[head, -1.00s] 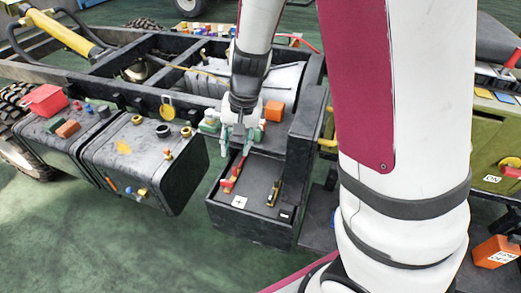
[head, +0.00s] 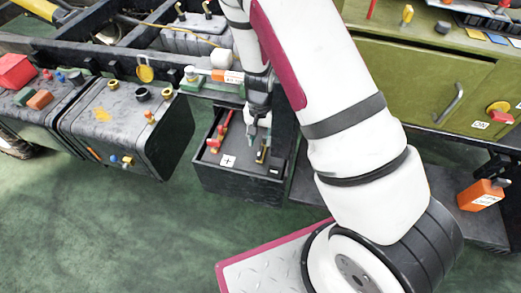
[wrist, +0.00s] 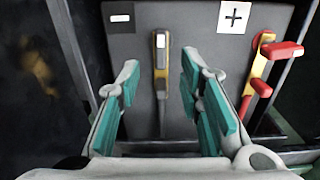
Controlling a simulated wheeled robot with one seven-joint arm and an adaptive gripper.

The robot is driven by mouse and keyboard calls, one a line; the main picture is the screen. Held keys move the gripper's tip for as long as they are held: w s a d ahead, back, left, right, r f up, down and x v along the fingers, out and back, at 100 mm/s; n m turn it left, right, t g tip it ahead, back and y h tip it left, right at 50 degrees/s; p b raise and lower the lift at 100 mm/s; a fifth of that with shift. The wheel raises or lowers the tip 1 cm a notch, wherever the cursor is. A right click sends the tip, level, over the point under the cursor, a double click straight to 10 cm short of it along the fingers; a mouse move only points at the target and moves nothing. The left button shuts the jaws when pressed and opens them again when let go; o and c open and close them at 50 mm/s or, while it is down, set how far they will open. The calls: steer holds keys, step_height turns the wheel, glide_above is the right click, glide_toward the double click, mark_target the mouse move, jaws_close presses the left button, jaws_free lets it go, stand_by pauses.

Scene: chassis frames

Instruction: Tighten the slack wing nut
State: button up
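The black battery box (head: 240,183) stands below the frame, with a plus label (head: 228,161) and a minus label (wrist: 122,18) on its top. A brass strip with a pale block (wrist: 160,70) lies beside the minus label; in the head view it shows beside my gripper (head: 258,140). A brass strip with red parts (head: 221,131) lies on the plus side and also shows in the wrist view (wrist: 262,70). I cannot tell which part is the slack wing nut. My gripper is open, its teal-padded fingers apart on either side of the minus strip in the wrist view, holding nothing.
A dark tank (head: 130,130) with caps and fittings stands left of the battery box. A green cabinet (head: 405,80) stands right, with an orange tagged block (head: 481,195) below it. Black frame rails (head: 110,70) run behind.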

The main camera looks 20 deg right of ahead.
mark_target(260, 150)
step_height(260, 150, down, 7)
steer(key=shift+f, duration=0.1)
steer(key=shift+c, duration=0.5)
jaws_close()
